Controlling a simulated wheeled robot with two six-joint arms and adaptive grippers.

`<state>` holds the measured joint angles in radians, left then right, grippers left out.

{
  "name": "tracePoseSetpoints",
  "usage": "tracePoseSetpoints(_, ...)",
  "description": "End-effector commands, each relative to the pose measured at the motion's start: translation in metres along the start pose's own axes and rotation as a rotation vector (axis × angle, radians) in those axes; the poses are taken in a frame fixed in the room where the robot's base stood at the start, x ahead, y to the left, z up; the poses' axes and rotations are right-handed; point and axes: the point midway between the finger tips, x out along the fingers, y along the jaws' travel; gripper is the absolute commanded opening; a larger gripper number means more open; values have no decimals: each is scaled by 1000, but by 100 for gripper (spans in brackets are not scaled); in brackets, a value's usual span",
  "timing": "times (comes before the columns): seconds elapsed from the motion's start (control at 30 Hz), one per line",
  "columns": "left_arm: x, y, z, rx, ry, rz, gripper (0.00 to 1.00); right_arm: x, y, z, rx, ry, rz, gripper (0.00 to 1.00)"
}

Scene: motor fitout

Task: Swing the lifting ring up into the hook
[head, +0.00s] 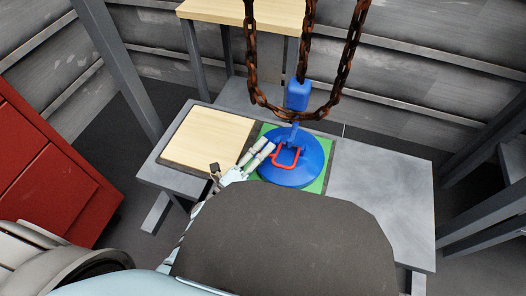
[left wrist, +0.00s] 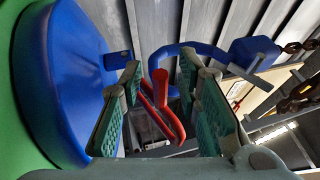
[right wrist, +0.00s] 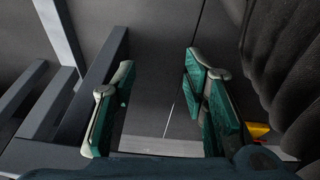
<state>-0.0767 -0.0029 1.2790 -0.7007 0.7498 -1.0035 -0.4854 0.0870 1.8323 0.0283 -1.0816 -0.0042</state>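The red lifting ring (head: 285,158) sits on top of the round blue motor (head: 302,174), leaning low over its face. The blue hook (head: 297,96) hangs from the chain just above and behind the ring. My left gripper (head: 266,149) is at the ring's left side. In the left wrist view the ring (left wrist: 160,92) stands between the two open green-padded fingers (left wrist: 160,75), with gaps on both sides. The hook (left wrist: 205,50) curves behind them, apart from the ring. My right gripper (right wrist: 160,78) is open and empty; the head view does not show it.
The motor stands on a green mat (head: 327,176) on a grey table (head: 385,190). A wooden board (head: 208,138) lies on the left. Rusty chains (head: 348,58) hang low around the hook. A red cabinet (head: 50,170) stands left. The table's right side is clear.

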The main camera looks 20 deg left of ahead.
Motion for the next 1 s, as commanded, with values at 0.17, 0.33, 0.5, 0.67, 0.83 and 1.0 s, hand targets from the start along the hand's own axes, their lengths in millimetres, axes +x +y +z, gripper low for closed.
tracePoseSetpoints(0.17,0,0,0,0,0,0,29,0,0,0,0,0,0,40)
tracePoseSetpoints(0.33,0,0,0,0,0,0,2,0,0,0,0,0,0,40)
tracePoseSetpoints(0.5,0,0,0,0,0,0,0,0,0,0,0,-1,0,40)
tracePoseSetpoints(0.67,-1,0,0,1,1,1,0,0,0,0,0,-1,0,40)
tracePoseSetpoints(0.83,-1,-2,1,-2,-1,10,0,6,0,2,7,3,0,40)
tracePoseSetpoints(1.0,-2,-6,5,-13,-10,43,0,26,2,11,29,14,0,40)
